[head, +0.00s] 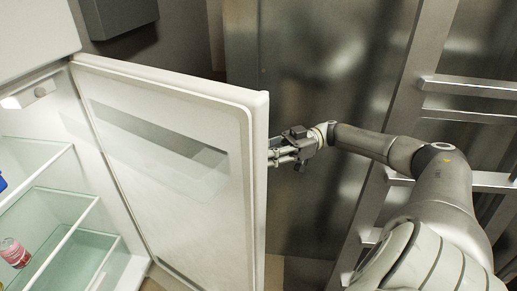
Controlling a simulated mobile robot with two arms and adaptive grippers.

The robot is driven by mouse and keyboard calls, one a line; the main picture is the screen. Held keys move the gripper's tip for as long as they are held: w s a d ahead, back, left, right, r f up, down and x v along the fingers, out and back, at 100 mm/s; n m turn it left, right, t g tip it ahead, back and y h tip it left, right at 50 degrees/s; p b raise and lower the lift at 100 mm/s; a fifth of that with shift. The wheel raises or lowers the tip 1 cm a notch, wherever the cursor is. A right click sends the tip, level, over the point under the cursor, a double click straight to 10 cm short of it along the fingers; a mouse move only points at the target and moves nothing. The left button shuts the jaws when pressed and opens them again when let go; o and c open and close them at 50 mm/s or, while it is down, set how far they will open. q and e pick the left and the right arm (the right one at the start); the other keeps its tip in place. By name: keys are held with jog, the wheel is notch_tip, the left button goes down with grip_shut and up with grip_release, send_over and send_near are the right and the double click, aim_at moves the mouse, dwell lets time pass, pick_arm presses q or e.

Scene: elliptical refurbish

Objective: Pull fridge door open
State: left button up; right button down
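The white fridge door (175,190) stands wide open, swung out from its hinge side at the left. Its inner face with a shelf recess is toward me. The fridge interior (50,215) shows at the left, with glass shelves. My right gripper (278,156) is at the outer edge of the door, on its far side. Its fingertips are close to or against the door edge and partly hidden behind it, so I cannot tell whether they hold anything. The handle is not visible. My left gripper is not in view.
A red can (14,252) lies on a lower fridge shelf, and a blue item (2,184) shows at the left edge. Behind my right arm is a metallic panel (310,60). A metal rack with bars (470,86) stands at the right.

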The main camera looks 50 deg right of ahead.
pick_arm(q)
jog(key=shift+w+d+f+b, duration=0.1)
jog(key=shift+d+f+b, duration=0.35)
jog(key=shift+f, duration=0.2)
pick_arm(e)
jog(key=shift+w+d+f, duration=0.1)
jog(key=shift+w+d, duration=0.1)
jog(key=shift+d, duration=0.3)
jog(key=shift+w+d+f, duration=0.1)
jog(key=shift+w+d, duration=0.05)
jog(key=shift+d, duration=0.3)
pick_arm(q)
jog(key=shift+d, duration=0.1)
pick_arm(e)
jog(key=shift+r, duration=0.1)
jog(key=c, duration=1.3)
grip_release()
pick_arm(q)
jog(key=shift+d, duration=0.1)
pick_arm(e)
jog(key=shift+r, duration=0.15)
notch_tip(320, 180, up, 10)
jog(key=shift+f, duration=0.1)
jog(key=shift+f, duration=0.1)
